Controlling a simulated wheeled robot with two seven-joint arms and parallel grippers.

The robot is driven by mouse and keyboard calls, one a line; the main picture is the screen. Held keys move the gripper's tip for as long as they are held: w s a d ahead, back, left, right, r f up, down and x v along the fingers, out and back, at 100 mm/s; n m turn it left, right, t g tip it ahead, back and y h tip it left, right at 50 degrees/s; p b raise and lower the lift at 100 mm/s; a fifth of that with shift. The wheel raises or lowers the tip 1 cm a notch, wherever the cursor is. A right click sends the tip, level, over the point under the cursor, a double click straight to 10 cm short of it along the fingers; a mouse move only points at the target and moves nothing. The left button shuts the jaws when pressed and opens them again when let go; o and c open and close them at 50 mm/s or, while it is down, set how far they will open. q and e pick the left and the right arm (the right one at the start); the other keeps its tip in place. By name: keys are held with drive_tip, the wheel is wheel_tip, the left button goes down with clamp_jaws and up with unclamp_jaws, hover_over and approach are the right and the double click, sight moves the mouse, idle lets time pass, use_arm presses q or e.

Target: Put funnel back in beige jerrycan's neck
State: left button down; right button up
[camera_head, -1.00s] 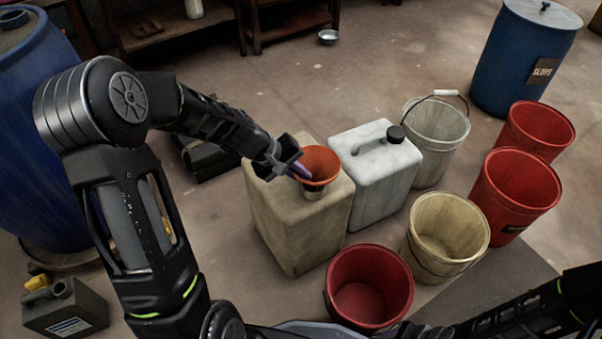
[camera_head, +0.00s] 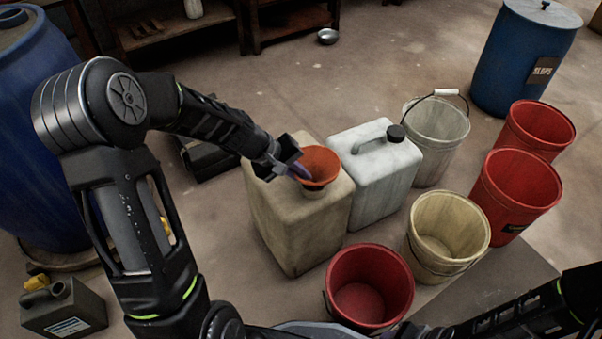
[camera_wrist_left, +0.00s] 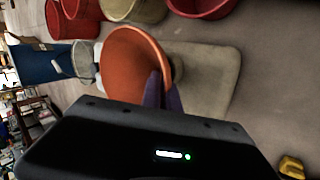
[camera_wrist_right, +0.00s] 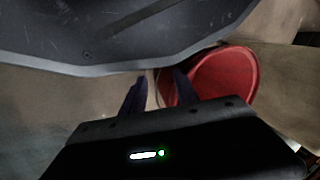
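The orange funnel (camera_head: 320,163) is upright at the top of the beige jerrycan (camera_head: 285,228), its lower end at the neck (camera_head: 314,192). How deep it sits in the neck cannot be told. My left gripper (camera_head: 303,174) is at the funnel's left side. In the left wrist view, its purple fingers (camera_wrist_left: 163,84) are close together with the wall of the funnel (camera_wrist_left: 128,65) between them. The beige jerrycan (camera_wrist_left: 212,75) shows beyond it. My right gripper (camera_wrist_right: 160,88) has its fingers apart with nothing between them, below a grey part of my own body.
A white jerrycan (camera_head: 375,172) stands right beside the beige one. A white bucket (camera_head: 436,145), a yellowish bucket (camera_head: 447,228) and several red buckets (camera_head: 369,285) stand to the right and in front. A dark can (camera_head: 64,308) is at lower left.

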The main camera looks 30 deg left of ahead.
use_arm(q)
drive_tip(key=shift+f, duration=0.3)
drive_tip(key=c, duration=1.5)
unclamp_jaws()
drive_tip(key=shift+c, duration=0.2)
drive_tip(key=shift+a+r, duration=0.1)
drive_tip(key=shift+r, duration=0.1)
drive_tip(key=p+v, duration=0.2)
drive_tip(key=v, duration=0.5)
drive_tip(key=shift+s, duration=0.2)
drive_tip(key=shift+a+r, duration=0.1)
drive_tip(key=shift+a, duration=0.05)
